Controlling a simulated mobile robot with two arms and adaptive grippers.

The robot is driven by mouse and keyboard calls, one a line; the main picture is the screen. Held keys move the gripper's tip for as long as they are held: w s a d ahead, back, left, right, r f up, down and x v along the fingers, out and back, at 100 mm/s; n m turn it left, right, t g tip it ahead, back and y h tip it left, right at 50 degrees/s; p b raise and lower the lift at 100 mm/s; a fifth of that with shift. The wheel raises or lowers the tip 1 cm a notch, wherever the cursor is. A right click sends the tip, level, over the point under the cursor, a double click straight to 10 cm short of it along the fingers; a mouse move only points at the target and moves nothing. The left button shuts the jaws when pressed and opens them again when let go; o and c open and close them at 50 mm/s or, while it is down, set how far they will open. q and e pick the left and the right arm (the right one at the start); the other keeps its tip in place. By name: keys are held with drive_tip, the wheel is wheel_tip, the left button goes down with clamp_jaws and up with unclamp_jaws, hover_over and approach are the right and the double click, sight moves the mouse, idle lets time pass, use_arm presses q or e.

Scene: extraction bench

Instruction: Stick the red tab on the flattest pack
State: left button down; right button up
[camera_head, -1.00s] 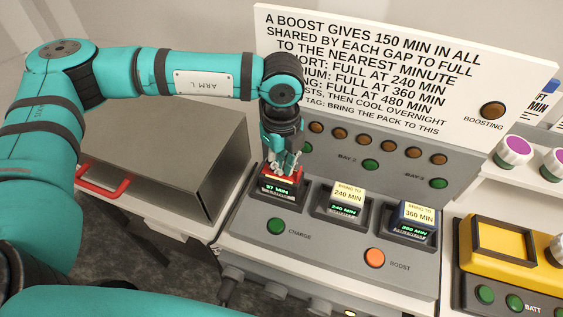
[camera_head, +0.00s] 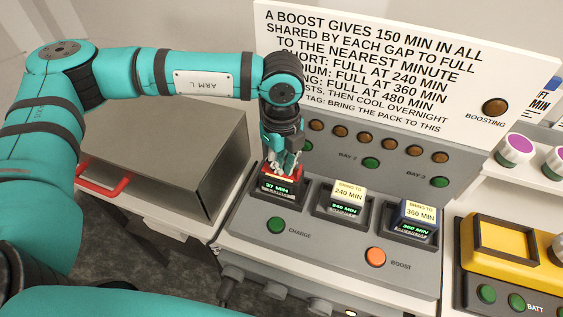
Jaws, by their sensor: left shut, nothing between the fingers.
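Three packs sit in the bays of the grey charger. The left pack (camera_head: 281,189) has a display that seems to read 37 MIN, with small, hard-to-read digits. Red shows on its top (camera_head: 266,170); I cannot tell whether this is the red tab or the pack itself. The middle pack (camera_head: 345,201) reads 240 MIN and bears a pale "bring to 240 min" tag. The right, blue pack (camera_head: 416,221) reads 360 MIN and bears a "bring to 360 min" tag. My left gripper (camera_head: 284,170) is shut and empty, pointing down just over the left pack and partly hiding its top. My right gripper is out of view.
The charger has a green charge button (camera_head: 277,225) and an orange boost button (camera_head: 375,257). A sign (camera_head: 350,65) stands behind it. A yellow tester (camera_head: 500,262) stands right.

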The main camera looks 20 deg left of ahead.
use_arm(q)
drive_tip(key=shift+s+f+b, duration=0.1)
drive_tip(key=shift+f+b, duration=0.05)
drive_tip(key=shift+b, duration=0.2)
idle(1.1)
wheel_tip(320, 180, up, 2)
drive_tip(key=shift+r+p, duration=0.1)
drive_tip(key=shift+p, duration=0.4)
drive_tip(key=shift+r+p, duration=0.85)
drive_tip(key=shift+r, duration=1.65)
